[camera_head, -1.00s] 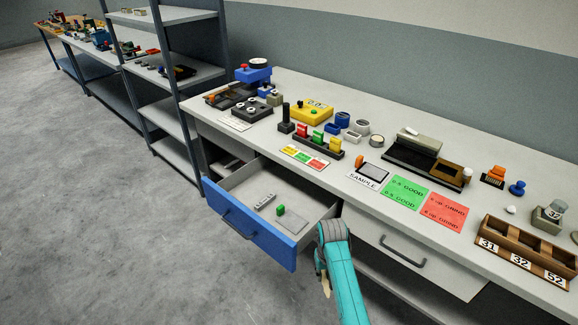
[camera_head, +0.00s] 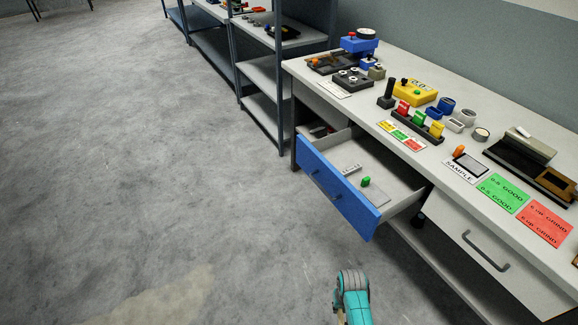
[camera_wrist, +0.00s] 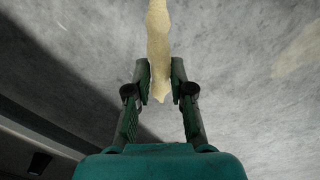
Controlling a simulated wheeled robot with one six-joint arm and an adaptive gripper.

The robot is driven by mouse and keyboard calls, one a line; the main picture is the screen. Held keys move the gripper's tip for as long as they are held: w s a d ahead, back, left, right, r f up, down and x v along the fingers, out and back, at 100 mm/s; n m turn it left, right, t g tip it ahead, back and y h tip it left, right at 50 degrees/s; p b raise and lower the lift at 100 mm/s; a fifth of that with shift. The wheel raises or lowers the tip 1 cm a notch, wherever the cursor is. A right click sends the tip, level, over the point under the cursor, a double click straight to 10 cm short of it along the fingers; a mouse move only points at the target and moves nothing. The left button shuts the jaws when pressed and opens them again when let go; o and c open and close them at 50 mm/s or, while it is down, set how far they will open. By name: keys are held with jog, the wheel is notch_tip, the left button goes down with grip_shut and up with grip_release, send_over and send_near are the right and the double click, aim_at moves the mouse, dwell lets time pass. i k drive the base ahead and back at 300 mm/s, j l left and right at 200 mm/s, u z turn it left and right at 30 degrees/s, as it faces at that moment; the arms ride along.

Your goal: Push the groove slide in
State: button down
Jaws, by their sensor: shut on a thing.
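My gripper (camera_wrist: 161,78) is shut on a pale cream strip (camera_wrist: 158,35), which stretches out past the fingertips over grey floor. In the head view my teal arm is low at the bottom, clear of the bench, and its fingers are mostly hidden. I cannot tell for sure which thing is the groove slide. The dark fixture (camera_head: 511,160) on the bench at right carries a brown framed piece (camera_head: 556,186) at its near end. In the open blue-fronted drawer (camera_head: 335,187) lie a flat grey plate with a green knob (camera_head: 366,181) and a small grey block (camera_head: 351,168).
The drawer juts out from the bench over the floor. A closed grey drawer (camera_head: 485,245) is to its right. The bench top holds a yellow box (camera_head: 414,92), coloured blocks, a SAMPLE card (camera_head: 465,170), and green and red cards. Open floor (camera_head: 150,170) lies left.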

aim_at(334, 61)
jog(key=j+u, duration=0.1)
jog(key=u, duration=0.4)
jog(key=i+u, duration=0.15)
jog(key=u, duration=0.35)
jog(key=i+u, duration=0.1)
jog(key=u, duration=0.4)
jog(key=i+j, duration=0.1)
jog(key=i, duration=3.05)
jog(key=i+j+z, duration=0.15)
jog(key=i+z, duration=0.3)
jog(key=i+j+z, duration=0.2)
jog(key=z, duration=1.95)
jog(key=i+j, duration=0.05)
jog(key=j, duration=0.05)
